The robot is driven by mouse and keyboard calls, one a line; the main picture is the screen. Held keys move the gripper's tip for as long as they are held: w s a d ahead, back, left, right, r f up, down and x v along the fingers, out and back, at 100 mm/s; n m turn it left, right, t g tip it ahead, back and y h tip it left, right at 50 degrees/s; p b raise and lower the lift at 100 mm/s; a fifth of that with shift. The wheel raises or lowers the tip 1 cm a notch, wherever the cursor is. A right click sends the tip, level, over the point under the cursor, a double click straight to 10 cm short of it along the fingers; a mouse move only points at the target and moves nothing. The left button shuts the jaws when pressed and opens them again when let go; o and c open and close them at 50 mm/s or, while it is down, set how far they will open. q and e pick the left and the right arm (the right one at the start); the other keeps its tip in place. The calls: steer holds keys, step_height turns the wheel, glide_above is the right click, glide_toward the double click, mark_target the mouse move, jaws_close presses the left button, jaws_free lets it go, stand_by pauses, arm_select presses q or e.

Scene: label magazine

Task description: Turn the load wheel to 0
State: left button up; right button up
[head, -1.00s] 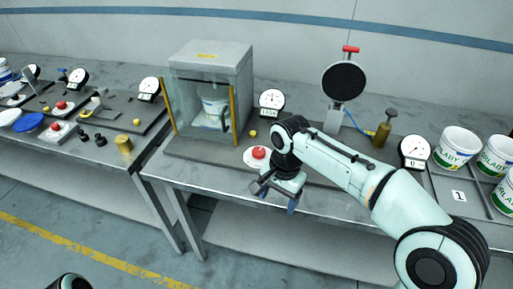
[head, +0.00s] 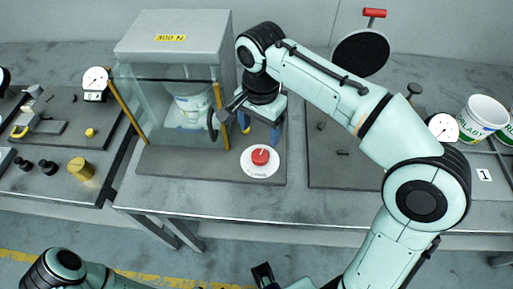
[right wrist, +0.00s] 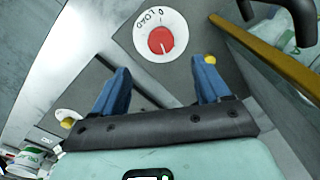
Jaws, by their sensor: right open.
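The load wheel (head: 260,157) is a red round knob on a white dial plate (head: 248,167), on the dark base in front of the clear-walled press. It shows in the right wrist view (right wrist: 159,43) too, with a white pointer line directed away from the dial's lettering. My right gripper (head: 260,130) is open and empty, behind the wheel in the head view. In the right wrist view its blue fingers (right wrist: 163,72) are spread, with the wheel ahead between their lines and apart from them. My left gripper's fingers are not in view.
The press (head: 172,40) with a grey "300 N" top and yellow edge posts stands close left of my right gripper. A tub (head: 193,105) is inside it. A round black disc on a stand (head: 361,52) is behind my right arm. Tubs (head: 487,118) stand at far right.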

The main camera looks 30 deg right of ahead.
mark_target(259, 156)
step_height(259, 156, down, 11)
steer(key=shift+f+b, duration=0.2)
steer(key=shift+b, duration=0.9)
steer(key=c, duration=1.1)
